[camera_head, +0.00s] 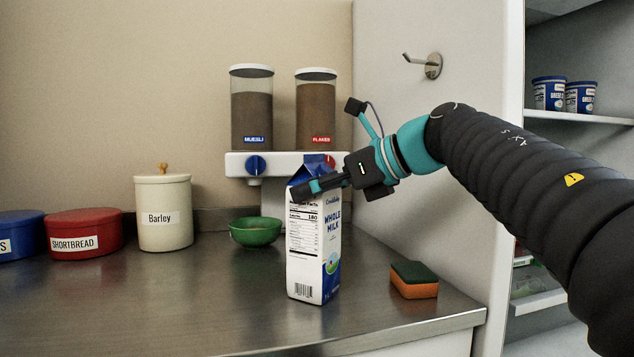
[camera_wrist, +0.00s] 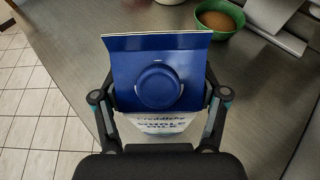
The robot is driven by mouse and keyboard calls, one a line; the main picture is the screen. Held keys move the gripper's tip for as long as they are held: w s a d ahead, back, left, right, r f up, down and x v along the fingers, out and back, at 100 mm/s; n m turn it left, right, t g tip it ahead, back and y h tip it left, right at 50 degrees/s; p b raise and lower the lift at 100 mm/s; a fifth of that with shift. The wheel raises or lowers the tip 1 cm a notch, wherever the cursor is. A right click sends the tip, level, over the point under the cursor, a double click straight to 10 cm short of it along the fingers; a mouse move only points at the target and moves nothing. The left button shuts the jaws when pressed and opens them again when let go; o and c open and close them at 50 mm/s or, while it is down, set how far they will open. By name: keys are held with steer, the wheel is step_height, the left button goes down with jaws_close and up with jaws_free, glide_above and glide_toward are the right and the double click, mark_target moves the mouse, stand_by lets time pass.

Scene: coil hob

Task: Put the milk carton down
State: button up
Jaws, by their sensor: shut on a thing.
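The milk carton (camera_head: 314,246) is white and blue, reads "Whole Milk" and is upright near the counter's front edge. My gripper (camera_head: 318,187) is shut on the upper part of the carton, coming from the right. In the wrist view the carton's blue top and round cap (camera_wrist: 159,86) lie between the two fingers of my gripper (camera_wrist: 160,108). I cannot tell for sure whether the carton's base touches the counter (camera_head: 200,290).
A green bowl (camera_head: 255,232) with brown contents is behind the carton, below the muesli (camera_head: 252,108) and flakes (camera_head: 316,110) dispensers. A sponge (camera_head: 414,280) lies to the right. Barley (camera_head: 164,213) and shortbread (camera_head: 85,234) containers stand left. The counter's front left is clear.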

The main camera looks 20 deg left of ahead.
steer(key=o, duration=1.8)
steer(key=v, duration=1.2)
steer(key=shift+d, duration=0.1)
